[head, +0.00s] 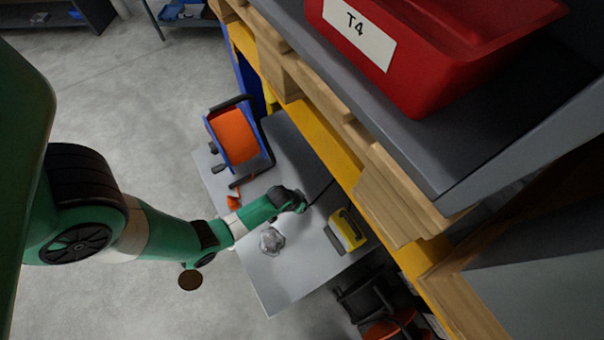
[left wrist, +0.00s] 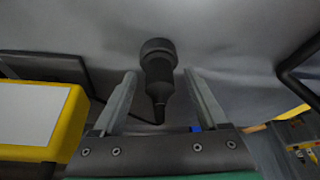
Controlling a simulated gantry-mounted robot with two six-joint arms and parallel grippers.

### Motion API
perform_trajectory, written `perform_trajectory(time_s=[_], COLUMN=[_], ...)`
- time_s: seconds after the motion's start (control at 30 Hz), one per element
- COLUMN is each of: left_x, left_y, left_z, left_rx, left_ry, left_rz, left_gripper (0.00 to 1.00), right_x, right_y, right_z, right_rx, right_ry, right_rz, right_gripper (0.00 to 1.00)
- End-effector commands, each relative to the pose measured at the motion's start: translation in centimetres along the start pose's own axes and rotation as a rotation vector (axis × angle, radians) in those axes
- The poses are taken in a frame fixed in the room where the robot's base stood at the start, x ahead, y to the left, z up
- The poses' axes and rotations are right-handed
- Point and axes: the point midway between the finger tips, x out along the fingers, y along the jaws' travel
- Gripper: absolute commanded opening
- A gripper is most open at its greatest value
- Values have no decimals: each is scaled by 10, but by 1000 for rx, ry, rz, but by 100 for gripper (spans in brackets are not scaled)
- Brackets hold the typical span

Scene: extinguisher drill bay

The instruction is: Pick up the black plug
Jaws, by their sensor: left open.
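The black plug (left wrist: 158,72) is in the left wrist view, with a thick round head and a narrower ribbed neck. A thin dark cable runs from its narrow end. My left gripper (left wrist: 160,80) is open, with one finger on each side of the plug and a visible gap on both sides. In the head view my left gripper (head: 291,199) is low over the grey table, and it largely hides the plug there. A dark cable (head: 321,192) runs from it toward the yellow beam. My right gripper is in neither view.
The grey table (head: 277,290) holds a yellow device (head: 347,229), a silvery lump (head: 271,240) and an orange reel in a blue frame (head: 235,135). A small orange piece (head: 233,202) lies beside my arm. Shelving with a red T4 bin (head: 440,75) rises at the right.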

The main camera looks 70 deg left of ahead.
Motion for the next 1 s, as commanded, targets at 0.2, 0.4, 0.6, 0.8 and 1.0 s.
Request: perform_trajectory(time_s=[0.2, 0.4, 0.6, 0.8, 1.0], left_x=[5, 5, 5, 5, 5], left_y=[0, 0, 0, 0, 0], left_z=[-2, -1, -1, -1, -1], left_rx=[0, 0, 0, 0, 0], left_ry=[2, 2, 2, 2, 2], left_rz=[0, 0, 0, 0, 0], left_gripper=[76, 53, 17, 0, 0], right_x=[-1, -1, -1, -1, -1], right_y=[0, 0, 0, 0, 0], right_z=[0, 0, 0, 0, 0], right_rx=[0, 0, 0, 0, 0], right_ry=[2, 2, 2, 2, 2], right_rz=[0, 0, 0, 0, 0], right_gripper=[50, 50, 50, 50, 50])
